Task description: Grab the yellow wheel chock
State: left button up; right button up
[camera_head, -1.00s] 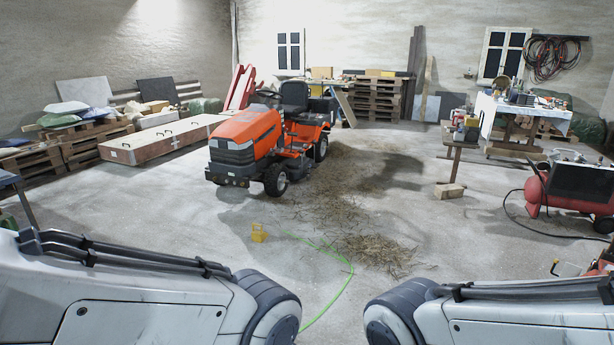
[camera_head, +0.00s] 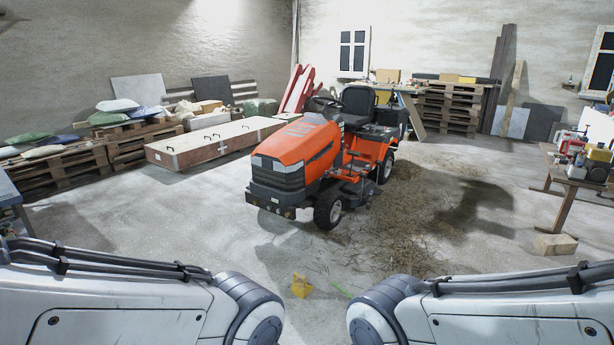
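The yellow wheel chock (camera_head: 301,287) is a small block on the concrete floor, low in the middle of the head view. It shows in the gap between my two arms and stands apart from both. It lies in front of the orange ride-on mower (camera_head: 310,160), clear of its wheels. My arms come in from the lower left and lower right, but only their upper links show. Both grippers are out of view.
A piece of green line (camera_head: 341,289) lies on the floor right of the chock. Straw (camera_head: 405,225) is scattered beside the mower. A workbench (camera_head: 572,180) stands at right, a wooden block (camera_head: 555,244) near it. A long crate (camera_head: 215,143) and pallets line the left wall. Floor left of the mower is clear.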

aim_at(301, 289)
jog(key=u, duration=0.1)
jog(key=i, duration=3.6)
